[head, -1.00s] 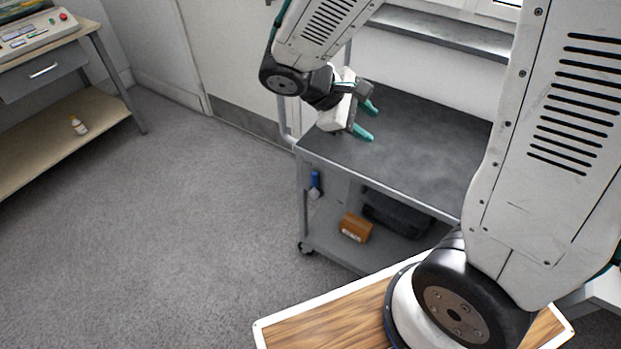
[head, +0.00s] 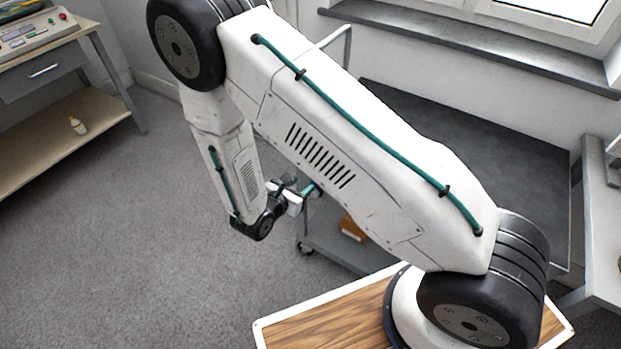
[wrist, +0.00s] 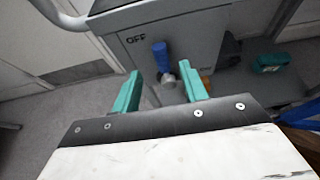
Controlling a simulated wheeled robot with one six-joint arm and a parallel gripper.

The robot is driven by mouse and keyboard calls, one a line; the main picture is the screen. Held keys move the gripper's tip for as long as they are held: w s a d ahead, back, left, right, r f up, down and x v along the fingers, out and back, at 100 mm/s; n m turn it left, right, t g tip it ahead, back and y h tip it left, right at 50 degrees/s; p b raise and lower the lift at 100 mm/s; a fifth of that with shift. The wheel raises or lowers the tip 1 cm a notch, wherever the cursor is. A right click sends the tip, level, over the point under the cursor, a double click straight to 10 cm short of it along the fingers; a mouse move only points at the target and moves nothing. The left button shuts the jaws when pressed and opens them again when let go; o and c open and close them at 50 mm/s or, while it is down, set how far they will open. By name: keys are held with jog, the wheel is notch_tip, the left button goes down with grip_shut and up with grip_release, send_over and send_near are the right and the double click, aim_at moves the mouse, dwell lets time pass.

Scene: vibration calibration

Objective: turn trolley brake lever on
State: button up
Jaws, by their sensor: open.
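The trolley (head: 520,150) is grey and partly hidden behind my arm in the head view. Its brake lever (wrist: 160,55) has a blue handle pointing up from a round grey hub, below and right of the word OFF on the panel (wrist: 190,35). My gripper (wrist: 160,72) is open and empty, with teal fingers pointing towards the panel. The lever appears between the two fingers in the wrist view; I cannot tell how far ahead it is, and no contact shows. In the head view my gripper (head: 300,186) is beside the trolley's left end, and the lever is mostly hidden there.
An orange-brown box (head: 352,228) is on the trolley's lower shelf. A teal case (wrist: 270,63) shows at right in the wrist view. A bench (head: 60,140) with a small bottle (head: 77,125) stands at far left. The carpet (head: 150,230) between is clear.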

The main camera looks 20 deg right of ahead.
aim_at(311, 178)
jog(key=x, duration=0.6)
jog(key=shift+d+f, duration=0.1)
jog(key=shift+d, duration=0.05)
jog(key=shift+c, duration=0.3)
grip_shut()
